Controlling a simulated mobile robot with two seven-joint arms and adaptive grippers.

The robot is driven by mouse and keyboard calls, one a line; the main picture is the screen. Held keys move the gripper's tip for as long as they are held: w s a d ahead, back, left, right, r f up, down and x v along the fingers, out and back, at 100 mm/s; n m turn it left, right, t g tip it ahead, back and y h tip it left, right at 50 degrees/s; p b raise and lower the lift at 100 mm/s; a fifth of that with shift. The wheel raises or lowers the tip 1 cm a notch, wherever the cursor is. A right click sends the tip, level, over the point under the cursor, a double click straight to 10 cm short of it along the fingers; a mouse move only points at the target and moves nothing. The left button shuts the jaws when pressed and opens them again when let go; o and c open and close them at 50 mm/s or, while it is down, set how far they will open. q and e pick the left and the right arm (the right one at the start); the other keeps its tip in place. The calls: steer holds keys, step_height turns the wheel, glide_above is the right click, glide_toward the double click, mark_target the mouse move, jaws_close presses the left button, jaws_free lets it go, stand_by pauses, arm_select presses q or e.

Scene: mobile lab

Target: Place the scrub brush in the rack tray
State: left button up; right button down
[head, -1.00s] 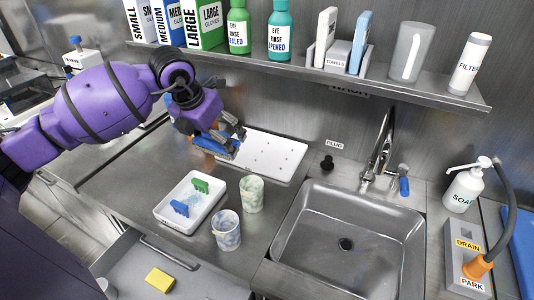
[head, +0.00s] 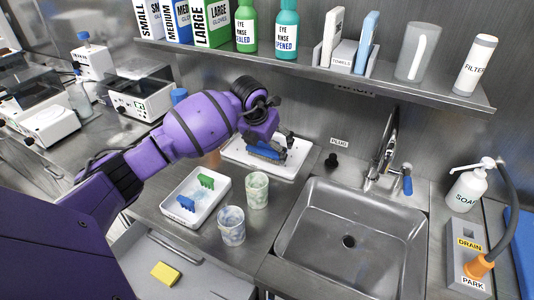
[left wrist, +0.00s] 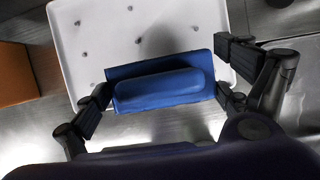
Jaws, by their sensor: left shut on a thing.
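The blue scrub brush (head: 262,153) is held in my left gripper (head: 267,146) at the white rack tray (head: 300,160) behind the counter's middle. In the left wrist view the brush (left wrist: 160,90) lies flat between the two fingers of the gripper (left wrist: 163,92), its raised handle facing the camera. The rack tray (left wrist: 110,25) shows beneath and beyond it, with small dark pegs or holes. The brush overlaps the tray's near edge in that view; whether it touches the tray I cannot tell. My right gripper is not in view.
A white tray (head: 171,209) with a green and a blue piece stands in front, beside two marbled cups (head: 257,190) (head: 231,226). The sink (head: 350,245) lies right. A shelf (head: 400,88) with bottles and boxes overhangs the back. An orange-brown object (left wrist: 15,72) stands left of the tray.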

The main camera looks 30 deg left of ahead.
mark_target(265, 149)
arm_select(q)
steer(key=shift+f, duration=1.55)
steer(key=shift+f, duration=0.1)
steer(key=o, duration=1)
steer(key=shift+r, duration=0.35)
steer(key=v, duration=1.1)
steer(key=shift+s+r, duration=0.1)
steer(key=shift+r, duration=0.1)
